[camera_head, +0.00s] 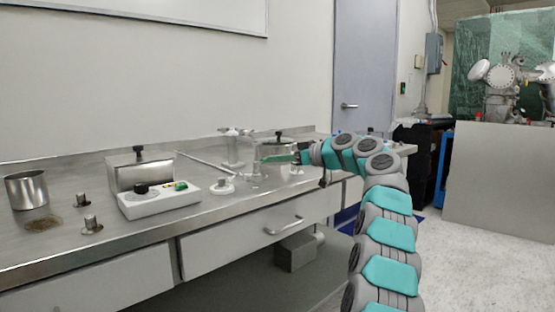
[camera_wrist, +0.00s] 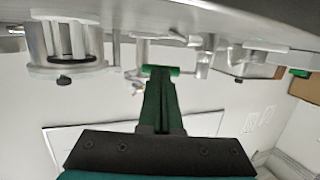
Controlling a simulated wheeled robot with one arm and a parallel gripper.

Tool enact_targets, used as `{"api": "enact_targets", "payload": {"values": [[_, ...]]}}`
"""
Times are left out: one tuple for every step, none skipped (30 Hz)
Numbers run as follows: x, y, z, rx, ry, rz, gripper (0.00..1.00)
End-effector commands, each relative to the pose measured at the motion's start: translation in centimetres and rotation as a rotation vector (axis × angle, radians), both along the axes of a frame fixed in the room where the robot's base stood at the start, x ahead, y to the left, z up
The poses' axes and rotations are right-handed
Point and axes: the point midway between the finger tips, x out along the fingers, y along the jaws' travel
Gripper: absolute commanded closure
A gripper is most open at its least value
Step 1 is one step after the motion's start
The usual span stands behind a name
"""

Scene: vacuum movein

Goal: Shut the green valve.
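A small bright green bar, which looks like the green valve's handle (camera_wrist: 160,71), shows at the tip of my gripper (camera_wrist: 161,82) in the wrist view. My gripper's dark green fingers reach to this bar and overlap it in the picture. I cannot tell if they touch it or grip it. In the camera_head view my gripper (camera_head: 272,158) points left over the steel counter, beside a thin upright metal fitting (camera_head: 256,165). The handle cannot be told apart from my green fingers there. The gap between the fingers is not clear.
The steel counter (camera_head: 105,240) holds a white control box (camera_head: 158,199) with a black knob and green switch, a metal box (camera_head: 128,172), a steel cup (camera_head: 27,189) and small metal fittings. A white flanged fitting (camera_head: 234,148) stands close behind my gripper. Open floor (camera_head: 490,250) lies right.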

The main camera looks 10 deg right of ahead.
Motion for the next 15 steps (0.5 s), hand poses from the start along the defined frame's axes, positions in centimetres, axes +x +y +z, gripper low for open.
{"api": "enact_targets", "payload": {"values": [[0.1,0.1,0.1,0.000,0.000,0.000,1.00],[0.1,0.1,0.1,0.000,0.000,0.000,1.00],[0.2,0.1,0.1,0.000,0.000,0.000,1.00],[0.3,0.1,0.1,0.000,0.000,0.001,1.00],[0.3,0.2,0.1,-0.001,0.001,0.001,1.00],[0.4,0.2,0.0,0.000,0.002,0.001,1.00],[0.5,0.2,0.0,0.000,0.002,0.001,1.00],[0.6,0.3,0.0,-0.001,0.002,0.001,1.00],[0.8,0.4,-0.1,-0.002,0.003,0.000,1.00],[1.0,0.4,-0.1,-0.003,0.003,0.000,1.00],[1.2,0.5,-0.1,-0.003,0.003,-0.001,1.00],[1.4,0.6,0.0,-0.002,0.002,-0.001,1.00],[1.5,0.7,0.0,-0.002,0.001,-0.001,1.00],[1.6,0.8,0.1,-0.002,0.001,-0.001,1.00],[1.8,0.9,0.1,-0.002,0.000,-0.001,1.00]]}}
